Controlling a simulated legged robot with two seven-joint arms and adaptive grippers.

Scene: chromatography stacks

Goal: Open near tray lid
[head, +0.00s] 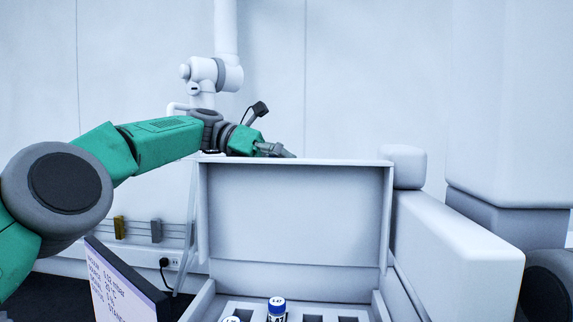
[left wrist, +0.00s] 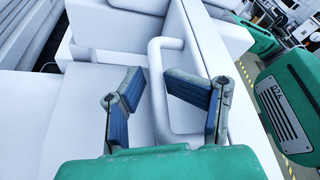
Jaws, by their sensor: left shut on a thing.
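The near tray lid (head: 295,212) is a pale, wide panel standing upright, its broad face towards me in the head view. Below it is the open tray (head: 197,303), with compartments and a blue-capped vial (head: 277,308). My left gripper (head: 285,152) is at the lid's top edge, reaching in from the left. The handle is hidden in the head view. My right gripper is not in view.
A dark-edged display panel (head: 125,285) stands at the lower left. A long white block (head: 455,245) lies right of the tray. A white jointed arm (head: 215,72) hangs behind the lid. A second capped vial (head: 231,319) shows at the bottom edge.

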